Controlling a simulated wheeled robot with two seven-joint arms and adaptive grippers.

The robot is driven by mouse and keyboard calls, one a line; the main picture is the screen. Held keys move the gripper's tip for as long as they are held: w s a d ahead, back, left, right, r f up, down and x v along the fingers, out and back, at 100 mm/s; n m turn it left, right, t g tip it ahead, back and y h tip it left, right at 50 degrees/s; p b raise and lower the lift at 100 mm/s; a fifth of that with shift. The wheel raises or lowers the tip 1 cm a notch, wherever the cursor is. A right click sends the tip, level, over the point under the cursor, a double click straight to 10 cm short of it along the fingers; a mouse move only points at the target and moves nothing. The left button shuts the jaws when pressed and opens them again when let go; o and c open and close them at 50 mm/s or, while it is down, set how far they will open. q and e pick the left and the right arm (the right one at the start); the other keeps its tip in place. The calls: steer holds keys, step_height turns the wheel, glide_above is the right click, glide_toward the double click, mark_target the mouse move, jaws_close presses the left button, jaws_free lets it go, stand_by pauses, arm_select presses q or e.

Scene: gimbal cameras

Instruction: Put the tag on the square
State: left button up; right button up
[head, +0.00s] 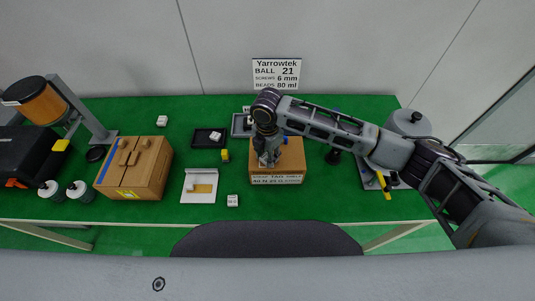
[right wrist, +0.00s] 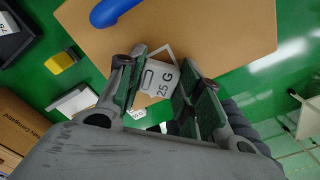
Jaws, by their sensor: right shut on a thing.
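My right gripper (head: 268,160) is over the brown box (head: 292,165), whose front carries a printed label. I cannot tell whether the tag touches the box top. My left gripper is not in view.
A blue thing (right wrist: 115,10) lies on the box top. A yellow block (head: 225,155), a white tray (head: 200,187) and a small white block (head: 232,200) are left of the box. A larger brown carton (head: 135,167) stands farther left. Green table (head: 215,218) is bare in front.

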steer(key=o, duration=0.9)
steer(key=shift+f, duration=0.1)
steer(key=shift+c, duration=0.2)
step_height(320, 180, up, 12)
steer(key=b, duration=0.1)
stand_by(0.5)
